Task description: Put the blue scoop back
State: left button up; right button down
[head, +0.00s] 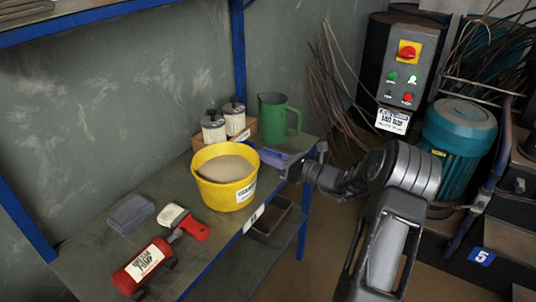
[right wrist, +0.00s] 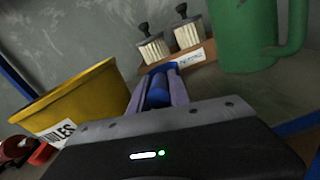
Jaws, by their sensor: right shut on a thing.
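The blue scoop (head: 275,157) is at the right end of the metal shelf, just right of the yellow bucket. My right gripper (head: 288,164) reaches in from the right and is shut on it. In the right wrist view the scoop's blue part (right wrist: 159,91) sits between the two fingers; the rest is hidden. I cannot tell whether the scoop touches the shelf. The yellow bucket (head: 225,193) holds beige granules and also shows at the left of the right wrist view (right wrist: 80,98). My left gripper is not in view.
A green jug (head: 274,118) and a wooden box (head: 247,127) with two white-bristled brushes stand behind the gripper. A red grease pump (head: 142,268), a white-headed red tool (head: 190,225) and a grey block (head: 131,213) lie at the left. A blue post (head: 237,45) rises behind.

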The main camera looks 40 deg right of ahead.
jog(key=shift+f, duration=0.2)
jog(key=c, duration=1.1)
grip_release()
jog(key=shift+c, duration=0.2)
jog(key=v, duration=0.7)
jog(key=shift+s, duration=0.4)
jog(key=shift+d, duration=0.1)
